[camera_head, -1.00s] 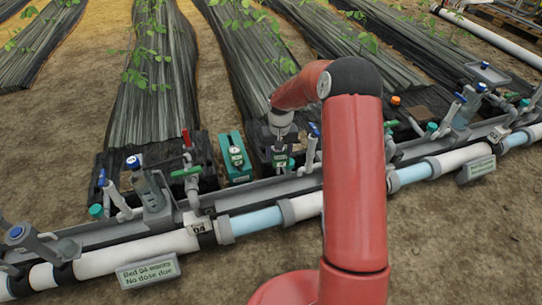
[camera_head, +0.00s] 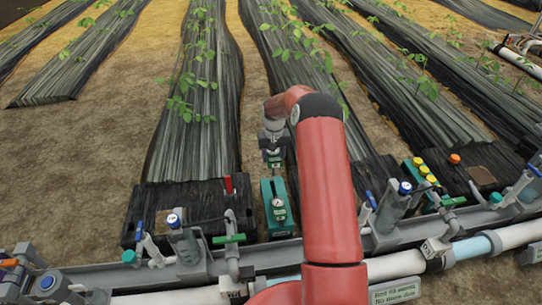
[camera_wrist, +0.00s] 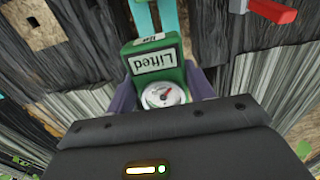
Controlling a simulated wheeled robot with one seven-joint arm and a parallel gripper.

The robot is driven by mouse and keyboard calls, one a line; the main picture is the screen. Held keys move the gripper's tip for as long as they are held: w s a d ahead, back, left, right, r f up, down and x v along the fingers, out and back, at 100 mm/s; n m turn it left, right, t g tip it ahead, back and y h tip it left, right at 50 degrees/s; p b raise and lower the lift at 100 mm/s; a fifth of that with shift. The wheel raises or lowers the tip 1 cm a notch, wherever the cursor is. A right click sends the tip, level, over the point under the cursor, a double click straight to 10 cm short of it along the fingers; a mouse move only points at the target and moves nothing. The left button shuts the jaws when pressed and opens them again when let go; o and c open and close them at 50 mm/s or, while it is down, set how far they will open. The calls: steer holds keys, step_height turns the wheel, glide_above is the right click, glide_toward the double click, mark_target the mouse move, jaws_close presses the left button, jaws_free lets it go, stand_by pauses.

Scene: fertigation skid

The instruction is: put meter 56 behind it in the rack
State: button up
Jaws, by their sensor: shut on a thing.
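My gripper (camera_head: 273,150) is shut on a green meter (camera_wrist: 158,62), whose lit label reads "Lifted" and appears upside down in the wrist view. A round white dial with a red needle sits close to the gripper's edge. In the head view the held meter (camera_head: 274,161) is small and dark green, directly behind a teal rack (camera_head: 267,208). A dial and a green label (camera_head: 279,213) show in the rack; their number is too small to read. Teal rails (camera_wrist: 142,17) show beyond the held meter in the wrist view. I cannot tell whether it touches the rack.
A red-handled valve (camera_head: 228,184) and a green-handled valve (camera_head: 229,239) stand left of the rack. A grey pipe trough (camera_head: 190,272) runs along the front. Yellow-capped bottles (camera_head: 424,172) stand to the right. Black-covered plant beds (camera_head: 197,110) lie behind, with bare soil between.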

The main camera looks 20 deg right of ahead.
mark_target(274, 175)
steer(key=shift+f+b, duration=3.5)
steer(key=shift+f, duration=2.65)
steer(key=shift+f, duration=0.4)
steer(key=shift+f+b, duration=0.4)
steer(key=shift+f, duration=0.35)
steer(key=shift+f, duration=0.35)
steer(key=shift+f, duration=0.5)
steer(key=o, duration=1.1)
steer(key=shift+r, duration=0.1)
steer(key=shift+s+r+p, duration=0.1)
steer(key=shift+r+p, duration=1.8)
steer(key=shift+r, duration=2)
